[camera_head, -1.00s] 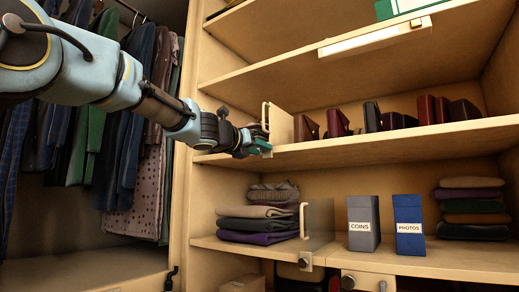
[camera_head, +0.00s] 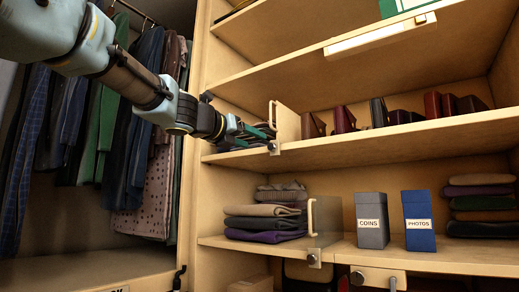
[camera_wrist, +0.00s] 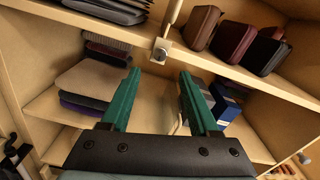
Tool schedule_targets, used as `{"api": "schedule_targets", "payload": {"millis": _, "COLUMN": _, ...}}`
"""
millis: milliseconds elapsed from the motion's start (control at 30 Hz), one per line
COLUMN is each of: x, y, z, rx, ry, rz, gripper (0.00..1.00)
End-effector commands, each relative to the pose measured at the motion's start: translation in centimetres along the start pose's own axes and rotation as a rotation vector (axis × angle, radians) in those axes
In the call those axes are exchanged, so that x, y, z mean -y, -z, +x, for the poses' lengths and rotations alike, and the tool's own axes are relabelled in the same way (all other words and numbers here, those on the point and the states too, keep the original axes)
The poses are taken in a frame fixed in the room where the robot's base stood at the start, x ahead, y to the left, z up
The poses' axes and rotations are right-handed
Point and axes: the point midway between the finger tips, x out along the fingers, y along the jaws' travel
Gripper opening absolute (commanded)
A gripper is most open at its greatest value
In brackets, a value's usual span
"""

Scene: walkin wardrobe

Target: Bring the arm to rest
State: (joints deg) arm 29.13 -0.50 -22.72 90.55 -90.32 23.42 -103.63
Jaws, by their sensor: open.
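My gripper (camera_head: 262,136) is open and empty, with its green fingers in front of the left end of the middle shelf. It is close to a wooden divider panel (camera_head: 288,122) with a pale handle. In the wrist view, my gripper (camera_wrist: 156,92) shows its two green fingers spread apart with nothing between them. My arm reaches in from the upper left of the head view.
Wallets (camera_head: 345,120) stand on the middle shelf (camera_head: 400,142). Clothes (camera_head: 120,120) hang at left.

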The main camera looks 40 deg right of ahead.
Motion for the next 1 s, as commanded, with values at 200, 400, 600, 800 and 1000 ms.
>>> {"api": "schedule_targets", "payload": {"millis": 200, "x": 0.0, "y": 0.0, "z": -2.0, "rx": 0.0, "ry": 0.0, "rz": 0.001, "gripper": 0.62}}
{"api": "schedule_targets", "payload": {"millis": 400, "x": 0.0, "y": 0.0, "z": -2.2, "rx": -0.001, "ry": 0.0, "rz": 0.0, "gripper": 0.62}}
{"api": "schedule_targets", "payload": {"millis": 600, "x": 0.0, "y": 0.0, "z": -2.2, "rx": -0.001, "ry": 0.0, "rz": 0.0, "gripper": 0.62}}
{"api": "schedule_targets", "payload": {"millis": 800, "x": -0.2, "y": 0.1, "z": -2.2, "rx": -0.003, "ry": -0.002, "rz": 0.004, "gripper": 0.62}}
{"api": "schedule_targets", "payload": {"millis": 1000, "x": -4.9, "y": 4.3, "z": -3.0, "rx": -0.106, "ry": -0.078, "rz": 0.185, "gripper": 0.62}}
